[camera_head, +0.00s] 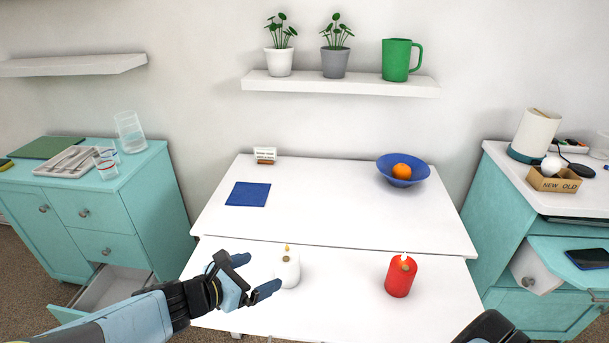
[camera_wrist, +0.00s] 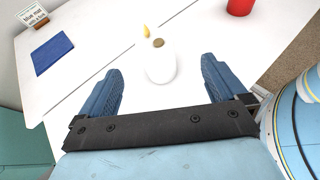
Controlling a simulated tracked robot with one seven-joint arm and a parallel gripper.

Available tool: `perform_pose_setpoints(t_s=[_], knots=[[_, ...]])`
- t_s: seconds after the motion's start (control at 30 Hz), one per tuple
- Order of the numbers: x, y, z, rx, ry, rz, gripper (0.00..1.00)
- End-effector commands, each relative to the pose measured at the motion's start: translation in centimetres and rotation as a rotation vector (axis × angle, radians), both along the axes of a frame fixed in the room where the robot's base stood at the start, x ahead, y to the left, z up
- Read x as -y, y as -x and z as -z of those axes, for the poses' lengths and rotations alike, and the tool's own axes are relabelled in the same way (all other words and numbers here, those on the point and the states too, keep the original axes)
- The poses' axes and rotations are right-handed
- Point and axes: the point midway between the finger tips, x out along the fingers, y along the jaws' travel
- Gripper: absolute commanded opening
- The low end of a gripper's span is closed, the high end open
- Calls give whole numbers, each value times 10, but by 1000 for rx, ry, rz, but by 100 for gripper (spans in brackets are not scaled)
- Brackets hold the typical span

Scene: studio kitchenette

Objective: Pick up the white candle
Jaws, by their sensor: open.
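The white candle (camera_head: 289,270) stands upright on the front part of the white table, with a yellow flame-shaped tip and a small brownish round mark near its top. In the wrist view the candle (camera_wrist: 161,66) is ahead of my gripper, centred between the finger lines and just beyond the fingertips. My gripper (camera_head: 259,276) is open and empty, just left of the candle in the head view. Its two blue fingers (camera_wrist: 163,80) are spread wide in the wrist view. I cannot tell if a finger touches the candle.
A red candle (camera_head: 401,276) stands to the right on the same table (camera_head: 330,220). A blue mat (camera_head: 248,194), a small sign (camera_head: 265,156) and a blue bowl (camera_head: 421,171) with an orange (camera_head: 402,171) lie farther back. A drawer (camera_head: 112,287) stands open at left. The table's middle is clear.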

Motion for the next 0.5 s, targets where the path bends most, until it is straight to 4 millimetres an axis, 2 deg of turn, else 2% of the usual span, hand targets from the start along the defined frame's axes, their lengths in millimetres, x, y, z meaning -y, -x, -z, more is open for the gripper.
perform_pose_setpoints(t_s=[0.17, 0.5], knots=[[2, -4, 2, 14, 19, -17, 98], [39, -49, 23, 14, 19, -4, 98]])
